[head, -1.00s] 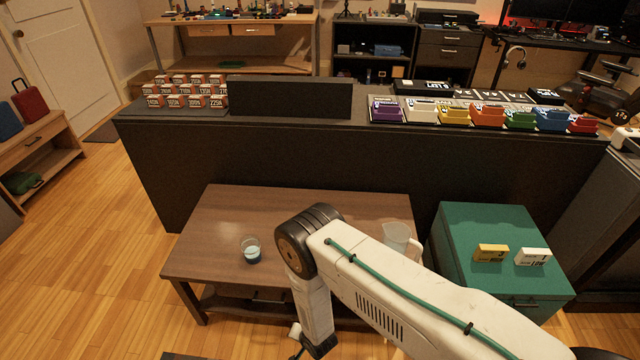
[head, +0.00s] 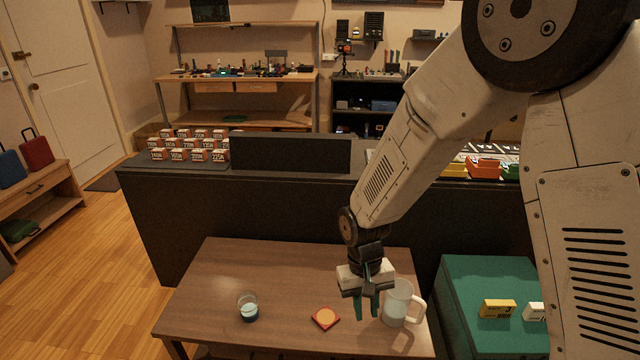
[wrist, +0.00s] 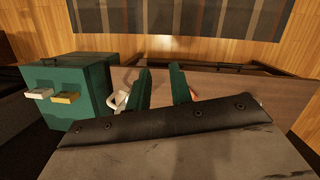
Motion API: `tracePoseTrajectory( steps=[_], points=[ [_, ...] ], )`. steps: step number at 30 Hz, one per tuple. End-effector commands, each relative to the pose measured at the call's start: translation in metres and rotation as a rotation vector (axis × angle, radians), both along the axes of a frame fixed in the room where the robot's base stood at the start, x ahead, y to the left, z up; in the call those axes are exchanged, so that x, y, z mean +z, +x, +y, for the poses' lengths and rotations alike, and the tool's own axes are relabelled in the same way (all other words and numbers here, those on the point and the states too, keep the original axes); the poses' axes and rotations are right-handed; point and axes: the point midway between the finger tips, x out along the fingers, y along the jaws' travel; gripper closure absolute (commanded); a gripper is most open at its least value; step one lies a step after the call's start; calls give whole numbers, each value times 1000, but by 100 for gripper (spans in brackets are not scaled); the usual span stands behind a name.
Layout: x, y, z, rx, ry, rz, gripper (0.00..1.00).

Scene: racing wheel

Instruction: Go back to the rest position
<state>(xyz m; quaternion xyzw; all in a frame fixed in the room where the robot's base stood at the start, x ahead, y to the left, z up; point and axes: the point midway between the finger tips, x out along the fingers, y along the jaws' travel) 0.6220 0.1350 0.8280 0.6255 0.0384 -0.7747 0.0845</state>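My gripper (head: 367,303) hangs over the right part of the brown wooden table in the head view, fingers pointing down and apart, with nothing seen between them. In the wrist view its two green fingers (wrist: 160,88) also stand apart. My arm rises from it to the upper right of the head view and hides part of the counter. A clear pitcher (head: 397,304) with a handle stands just right of the gripper; whether they touch is unclear. A red coaster with an orange disc (head: 325,318) lies to the left of the gripper.
The wooden table (head: 215,275) is otherwise bare. A green cabinet (head: 465,290) with a yellow block (head: 497,308) and a white block stands to the right. A dark counter (head: 200,215) with several small boxes runs behind the table. Open floor lies to the left.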

Motion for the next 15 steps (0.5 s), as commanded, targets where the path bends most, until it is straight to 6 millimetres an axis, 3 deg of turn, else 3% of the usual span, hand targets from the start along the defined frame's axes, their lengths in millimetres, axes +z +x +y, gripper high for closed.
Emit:
tracePoseTrajectory(
  steps=[1, 6, 15],
  points=[
    [26, -8, -12, 5, 3, 6, 78],
    [96, -46, -51, 27, 9, 47, 78],
    [187, -124, -108, 16, 35, 43, 78]
  ],
)
